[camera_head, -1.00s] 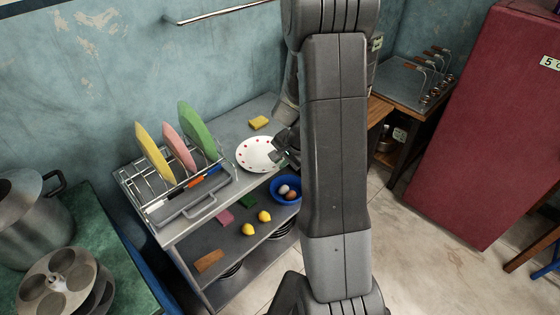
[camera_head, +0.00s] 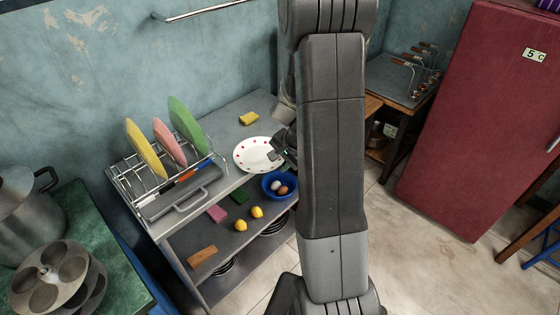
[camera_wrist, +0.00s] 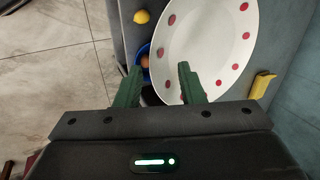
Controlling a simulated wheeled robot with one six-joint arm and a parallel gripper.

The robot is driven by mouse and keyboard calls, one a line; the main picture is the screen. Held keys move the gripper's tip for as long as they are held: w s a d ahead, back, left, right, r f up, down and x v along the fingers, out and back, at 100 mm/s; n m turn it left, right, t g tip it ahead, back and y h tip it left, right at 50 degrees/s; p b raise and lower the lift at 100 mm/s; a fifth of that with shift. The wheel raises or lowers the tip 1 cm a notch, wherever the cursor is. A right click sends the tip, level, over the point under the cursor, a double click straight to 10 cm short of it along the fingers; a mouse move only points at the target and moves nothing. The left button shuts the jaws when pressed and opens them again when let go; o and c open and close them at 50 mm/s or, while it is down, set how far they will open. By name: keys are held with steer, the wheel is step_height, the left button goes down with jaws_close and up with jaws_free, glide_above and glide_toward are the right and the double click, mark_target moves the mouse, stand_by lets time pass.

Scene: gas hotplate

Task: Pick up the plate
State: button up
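The white plate (camera_head: 249,155) with red dots lies on the grey top of the metal shelf unit, right of the dish rack. In the wrist view the plate (camera_wrist: 205,40) fills the upper middle. My gripper (camera_wrist: 159,66) is open, with two green fingers apart. The plate's rim shows between the fingers, with the right finger over the plate and the left finger outside its edge. I cannot tell whether they touch it. In the head view my gripper (camera_head: 284,150) is at the plate's right edge, partly hidden by my arm.
A dish rack (camera_head: 180,190) holds yellow, pink and green plates on the left. A yellow sponge (camera_head: 248,118) lies behind the white plate. On the lower shelf are a blue bowl (camera_head: 280,186) with eggs and two lemons (camera_head: 257,212). Wall behind; fridge (camera_head: 480,120) at right.

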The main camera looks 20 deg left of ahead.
steer(key=shift+r, duration=0.1)
steer(key=v, duration=1.3)
steer(key=shift+r+p, duration=0.25)
steer(key=shift+p, duration=0.1)
steer(key=shift+s+d, duration=0.1)
